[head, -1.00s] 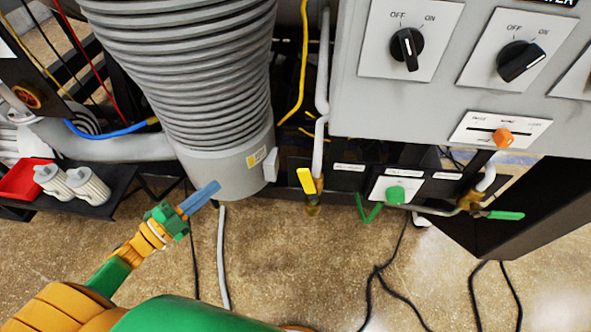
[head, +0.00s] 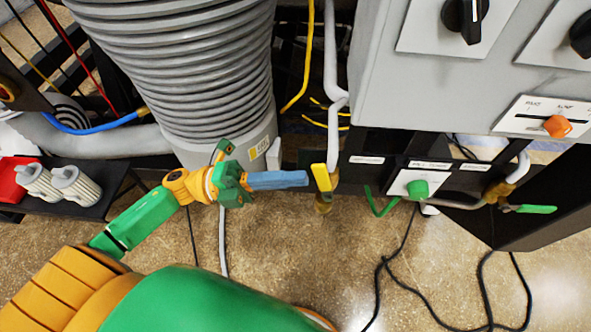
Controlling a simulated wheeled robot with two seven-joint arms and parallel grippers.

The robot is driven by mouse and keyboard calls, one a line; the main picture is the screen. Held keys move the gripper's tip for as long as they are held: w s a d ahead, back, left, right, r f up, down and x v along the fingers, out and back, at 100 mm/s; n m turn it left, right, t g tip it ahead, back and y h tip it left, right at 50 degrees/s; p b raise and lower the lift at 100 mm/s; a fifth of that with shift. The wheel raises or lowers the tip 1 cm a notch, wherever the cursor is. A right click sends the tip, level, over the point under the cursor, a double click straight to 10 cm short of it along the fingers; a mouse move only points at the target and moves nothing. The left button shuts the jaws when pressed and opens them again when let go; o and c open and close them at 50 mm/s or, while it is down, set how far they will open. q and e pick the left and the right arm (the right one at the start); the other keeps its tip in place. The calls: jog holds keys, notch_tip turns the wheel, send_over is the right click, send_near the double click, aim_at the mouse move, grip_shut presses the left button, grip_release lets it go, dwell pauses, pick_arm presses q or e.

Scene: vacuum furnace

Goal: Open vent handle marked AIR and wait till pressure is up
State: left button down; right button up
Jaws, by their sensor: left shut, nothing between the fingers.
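A yellow vent handle (head: 321,177) sits on a brass valve (head: 323,203) at the bottom of a grey pipe, right of the ribbed grey column. Its marking is too small to read. My left gripper (head: 304,179), with blue fingers, is shut and empty. Its tips point right and show just left of the yellow handle; I cannot tell whether they touch it. My right gripper is not in view. No pressure reading is visible.
A green knob (head: 417,189) on a white plate and green handles (head: 379,204) are to the right. A grey control panel (head: 430,85) with black switches and an orange lever (head: 556,126) hangs above. White filters (head: 76,185) stand on a black shelf at left. Cables lie on the floor.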

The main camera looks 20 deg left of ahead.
aim_at(314, 175)
pick_arm(q)
jog(key=shift+w+d+r, duration=0.1)
jog(key=shift+d, duration=0.35)
jog(key=y+p, duration=0.1)
jog(key=p, duration=0.1)
jog(key=d+r+y+p, duration=0.1)
jog(key=p, duration=0.2)
jog(key=shift+w+d+r+g, duration=0.2)
jog(key=shift+w+d+g, duration=0.05)
jog(key=shift+d+g, duration=0.05)
